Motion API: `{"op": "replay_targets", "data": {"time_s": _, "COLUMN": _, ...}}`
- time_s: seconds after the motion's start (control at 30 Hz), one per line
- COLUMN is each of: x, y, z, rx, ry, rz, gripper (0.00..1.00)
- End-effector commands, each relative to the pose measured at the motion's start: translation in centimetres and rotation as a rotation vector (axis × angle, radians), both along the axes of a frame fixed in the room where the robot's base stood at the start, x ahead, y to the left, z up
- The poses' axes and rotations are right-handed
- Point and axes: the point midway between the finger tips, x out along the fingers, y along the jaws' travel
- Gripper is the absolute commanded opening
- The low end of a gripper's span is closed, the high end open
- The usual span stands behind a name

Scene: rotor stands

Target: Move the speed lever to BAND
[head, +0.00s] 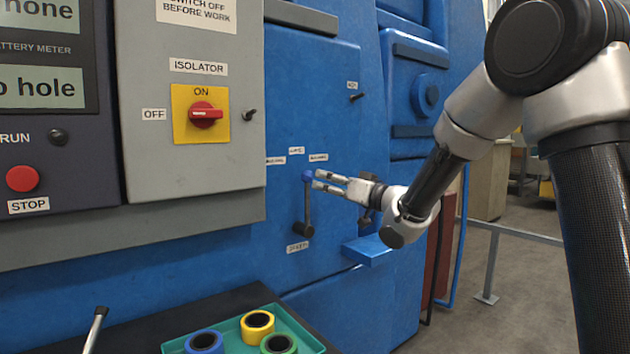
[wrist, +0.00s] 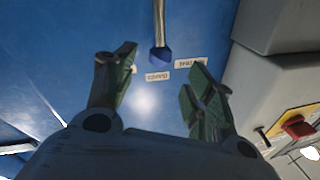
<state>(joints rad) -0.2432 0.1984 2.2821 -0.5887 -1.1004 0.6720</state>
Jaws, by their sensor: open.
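The speed lever stands upright on the blue machine front, with a dark shaft (head: 308,208) and a blue knob (head: 308,177) at its top. In the wrist view the blue knob (wrist: 160,54) hangs on its grey shaft (wrist: 159,22), just beyond the gap between the fingertips. My gripper (head: 317,180) is open, its fingertips close to the knob's right side in the head view; contact cannot be told. In the wrist view my gripper (wrist: 157,82) has nothing between its fingers. Small white position labels (head: 297,150) sit above the knob, too small to read surely.
A grey isolator box with a red switch (head: 206,115) stands left of the lever. A blue ledge (head: 368,250) juts out below my gripper. A green tray (head: 308,335) with tape rolls lies at the bottom. Open floor (head: 520,275) shows at right.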

Motion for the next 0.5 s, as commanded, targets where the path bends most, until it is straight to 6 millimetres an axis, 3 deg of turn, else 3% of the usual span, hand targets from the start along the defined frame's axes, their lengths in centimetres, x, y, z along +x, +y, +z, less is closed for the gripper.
{"op": "replay_targets", "data": {"time_s": 0.2, "x": -2.2, "y": -2.1, "z": -0.3, "rx": 0.000, "ry": 0.000, "rz": 0.000, "gripper": 0.54}}
{"op": "replay_targets", "data": {"time_s": 0.5, "x": -2.6, "y": -2.5, "z": -0.4, "rx": -0.001, "ry": 0.000, "rz": 0.001, "gripper": 0.54}}
